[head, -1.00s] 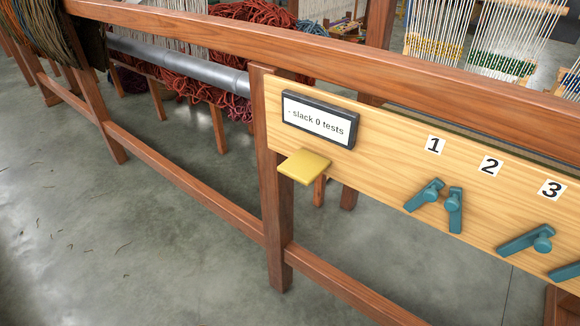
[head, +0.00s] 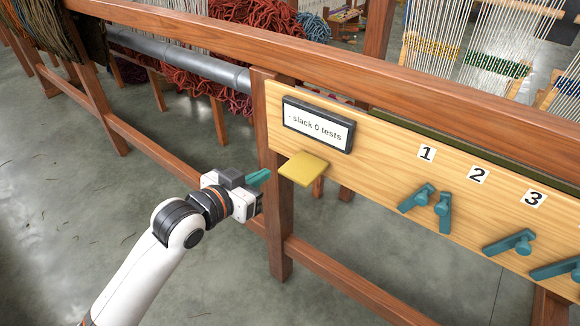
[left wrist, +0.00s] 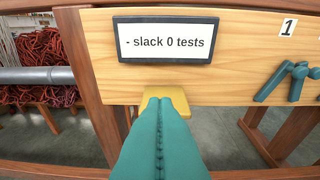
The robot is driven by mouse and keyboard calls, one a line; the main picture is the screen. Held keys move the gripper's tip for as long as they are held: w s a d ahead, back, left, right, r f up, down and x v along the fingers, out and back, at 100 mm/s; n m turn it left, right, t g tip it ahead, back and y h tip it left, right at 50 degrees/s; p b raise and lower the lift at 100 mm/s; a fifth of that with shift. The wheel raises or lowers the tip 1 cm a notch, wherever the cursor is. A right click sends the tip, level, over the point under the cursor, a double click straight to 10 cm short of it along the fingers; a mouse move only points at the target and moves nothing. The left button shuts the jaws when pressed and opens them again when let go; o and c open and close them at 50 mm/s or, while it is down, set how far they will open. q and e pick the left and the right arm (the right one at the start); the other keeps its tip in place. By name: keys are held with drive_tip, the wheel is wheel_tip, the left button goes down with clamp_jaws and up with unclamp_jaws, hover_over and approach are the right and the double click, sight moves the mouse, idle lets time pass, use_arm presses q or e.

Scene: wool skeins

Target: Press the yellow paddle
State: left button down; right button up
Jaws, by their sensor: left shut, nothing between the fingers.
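The yellow paddle (head: 304,168) juts out from the pale wooden panel (head: 390,158), below a dark-framed display (head: 318,124) reading "- slack 0 tests". My left gripper (head: 266,175) is shut and empty, with teal fingers just left of the paddle in the head view. In the left wrist view the closed fingertips (left wrist: 160,100) overlap the yellow paddle (left wrist: 178,97) and hide its middle. I cannot tell whether they touch it. My right gripper is not in view.
Teal levers (head: 442,212) sit on the panel under number labels (head: 478,174) to the right. A reddish wooden frame (head: 185,184) with rails and posts surrounds the panel. Red yarn (head: 205,82) and a grey roller (head: 180,63) lie behind. The floor at left is clear.

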use_arm(q)
drive_tip(key=shift+s+d+r, duration=0.15)
drive_tip(key=shift+s+r, duration=0.1)
drive_tip(key=shift+r, duration=0.35)
drive_tip(key=p, duration=0.2)
hover_over(290, 173)
drive_tip(key=s, duration=0.2)
wheel_tip(290, 173, down, 2)
drive_tip(key=f, duration=0.3)
drive_tip(key=shift+w, duration=0.2)
drive_tip(key=shift+f, duration=0.8)
drive_tip(key=shift+f, duration=0.1)
